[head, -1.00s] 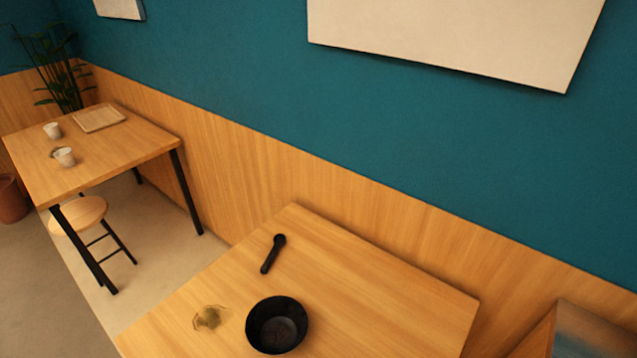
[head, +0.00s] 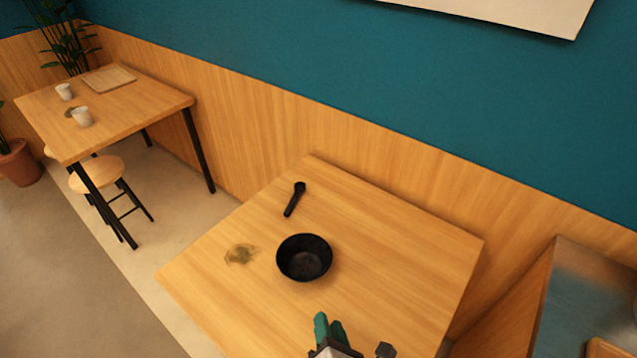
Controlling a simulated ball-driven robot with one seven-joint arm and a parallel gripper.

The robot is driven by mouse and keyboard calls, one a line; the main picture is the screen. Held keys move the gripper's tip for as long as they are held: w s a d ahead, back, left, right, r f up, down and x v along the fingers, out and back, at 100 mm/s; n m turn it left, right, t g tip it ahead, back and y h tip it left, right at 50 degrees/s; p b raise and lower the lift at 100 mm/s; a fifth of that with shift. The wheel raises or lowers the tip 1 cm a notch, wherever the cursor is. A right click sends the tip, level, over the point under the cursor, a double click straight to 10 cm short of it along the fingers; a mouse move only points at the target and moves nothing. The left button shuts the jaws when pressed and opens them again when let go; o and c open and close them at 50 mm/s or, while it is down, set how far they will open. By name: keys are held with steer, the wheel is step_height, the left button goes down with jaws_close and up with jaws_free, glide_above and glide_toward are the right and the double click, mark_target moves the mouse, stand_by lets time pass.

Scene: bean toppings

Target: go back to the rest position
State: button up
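My gripper (head: 328,326) shows at the bottom of the head view, over the near part of the wooden table (head: 400,255). Two green fingertips show side by side with a small gap between them. Nothing is seen between them, but most of the gripper is cut off by the frame edge. A black bowl (head: 304,257) stands upright on the table, just beyond the gripper and apart from it.
A dark stain or small spill (head: 241,254) lies left of the bowl. A metal-topped counter (head: 575,300) stands at the right. A second table (head: 130,110) with two cups (head: 81,117) and a tray (head: 109,77) is at the left, with a stool (head: 97,174). Open floor (head: 60,260) lies at the left.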

steer(key=s+d+r+m+g+h, duration=0.2)
steer(key=d+m+g+h, duration=0.3)
steer(key=d+m, duration=1.45)
steer(key=s+d+r+m+g+y, duration=0.2)
steer(key=s+d+m, duration=0.2)
steer(key=m, duration=0.5)
steer(key=s, duration=0.2)
steer(key=shift+s+d+g, duration=0.25)
steer(key=shift+s+g, duration=0.05)
steer(key=shift+s, duration=0.1)
steer(key=shift+o, duration=0.2)
steer(key=s+d+f+m+g, duration=0.1)
steer(key=s+f+g, duration=0.3)
steer(key=s, duration=0.7)
step_height(320, 180, down, 2)
steer(key=shift+f, duration=0.1)
steer(key=shift+s+d, duration=0.1)
